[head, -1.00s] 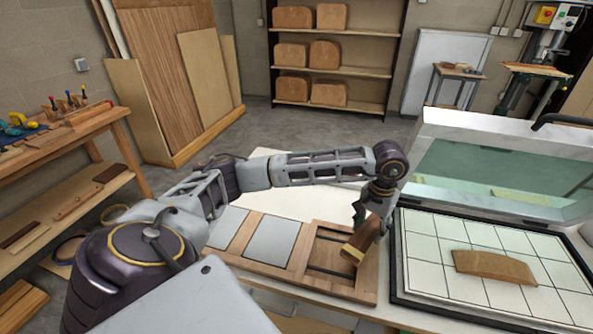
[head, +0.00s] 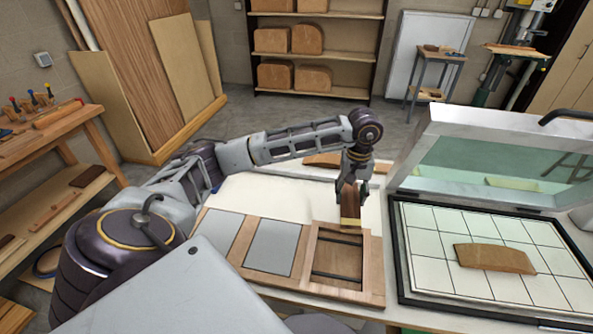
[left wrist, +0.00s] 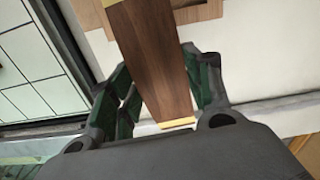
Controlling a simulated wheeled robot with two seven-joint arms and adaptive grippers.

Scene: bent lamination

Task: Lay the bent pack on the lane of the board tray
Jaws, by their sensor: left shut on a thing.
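The bent pack (head: 349,197) is a dark brown strip with a yellow band at its end. My left gripper (head: 354,172) is shut on it and holds it at the tray's back edge in the head view, its yellow end towards me. In the left wrist view the pack (left wrist: 152,62) runs lengthwise between both green-padded fingers (left wrist: 165,85). The board tray (head: 374,272) is a wooden frame with two grey panels on the left and an open lane (head: 337,256) with dark cross strips on the right. I cannot tell whether the pack touches the tray. My right gripper is out of view.
A press with a raised clear lid (head: 500,165) stands right of the tray. A curved wooden piece (head: 495,258) lies on its gridded bed (head: 440,225). Another curved piece (head: 322,160) lies behind my left gripper. The white tabletop (head: 285,203) behind the tray is mostly clear.

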